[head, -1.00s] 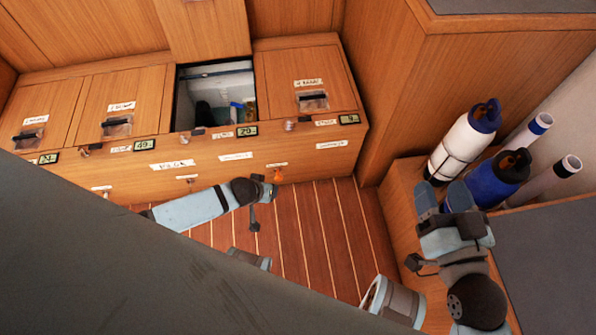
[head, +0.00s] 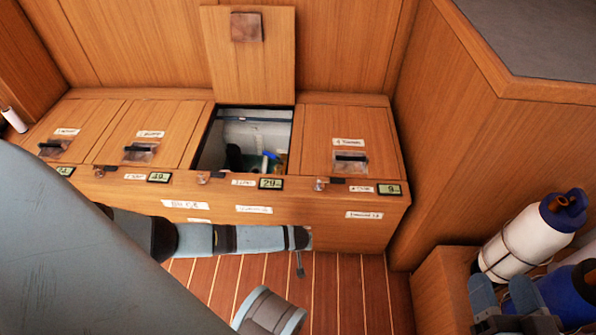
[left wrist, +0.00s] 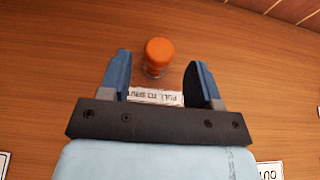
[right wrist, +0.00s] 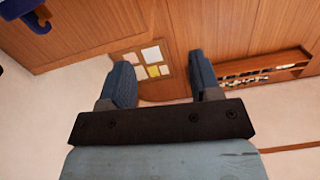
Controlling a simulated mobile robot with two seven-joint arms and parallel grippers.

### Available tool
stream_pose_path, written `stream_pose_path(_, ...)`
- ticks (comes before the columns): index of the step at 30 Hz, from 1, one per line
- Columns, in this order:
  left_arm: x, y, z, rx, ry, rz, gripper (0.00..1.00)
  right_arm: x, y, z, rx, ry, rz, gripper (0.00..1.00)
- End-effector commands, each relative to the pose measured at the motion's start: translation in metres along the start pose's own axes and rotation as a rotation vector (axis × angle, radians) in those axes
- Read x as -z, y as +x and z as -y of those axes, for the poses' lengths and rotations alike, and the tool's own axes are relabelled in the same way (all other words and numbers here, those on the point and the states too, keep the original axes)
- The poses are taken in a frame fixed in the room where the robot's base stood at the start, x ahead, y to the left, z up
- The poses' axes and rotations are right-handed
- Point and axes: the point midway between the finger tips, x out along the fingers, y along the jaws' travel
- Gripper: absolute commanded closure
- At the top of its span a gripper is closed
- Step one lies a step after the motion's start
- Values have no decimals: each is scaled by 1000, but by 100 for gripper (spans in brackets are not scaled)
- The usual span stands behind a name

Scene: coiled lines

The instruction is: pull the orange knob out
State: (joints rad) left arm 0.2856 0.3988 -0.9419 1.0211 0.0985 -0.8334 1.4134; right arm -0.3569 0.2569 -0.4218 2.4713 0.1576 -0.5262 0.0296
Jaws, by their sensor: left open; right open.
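The orange knob (left wrist: 158,52) sits on the wooden bench front in the left wrist view, above a "PULL TO SHUT" label (left wrist: 156,97). My left gripper (left wrist: 160,70) is open and faces the panel. Its fingers stand to either side of the knob, with gaps on both sides; I cannot tell how far the tips are from the panel. In the head view my left arm covers the knob. My right gripper (right wrist: 163,80) is open and empty. It also shows in the head view (head: 503,292) at the lower right, by the bottles.
The wooden bench (head: 330,208) has several lids; one lid (head: 247,60) stands open over a bin. A white bottle (head: 532,235) and a blue bottle (head: 560,298) stand at the right.

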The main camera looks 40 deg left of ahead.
Motion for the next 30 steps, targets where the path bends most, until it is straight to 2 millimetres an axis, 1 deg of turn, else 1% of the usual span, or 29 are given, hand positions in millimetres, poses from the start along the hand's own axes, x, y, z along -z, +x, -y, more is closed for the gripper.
stream_pose_path(1,0,12,0,1,0,-1,42,-4,2,-3,0,-31,-18,42)
stream_pose_path(6,0,26,0,-1,-1,-1,42,0,4,-8,-4,-97,-53,42)
stream_pose_path(17,1,28,0,0,0,0,42,4,5,-10,-5,-115,-66,42)
stream_pose_path(18,1,28,0,0,0,0,52,4,5,-10,-5,-115,-66,42)
stream_pose_path(23,1,28,0,0,0,0,88,4,5,-9,-5,-115,-66,42)
stream_pose_path(24,1,28,0,0,0,0,98,4,5,-9,-5,-115,-66,42)
stream_pose_path(25,0,28,0,0,0,0,100,4,5,-9,-5,-115,-66,42)
stream_pose_path(30,-1,26,-1,-2,-2,0,100,8,5,-9,-3,-110,-64,42)
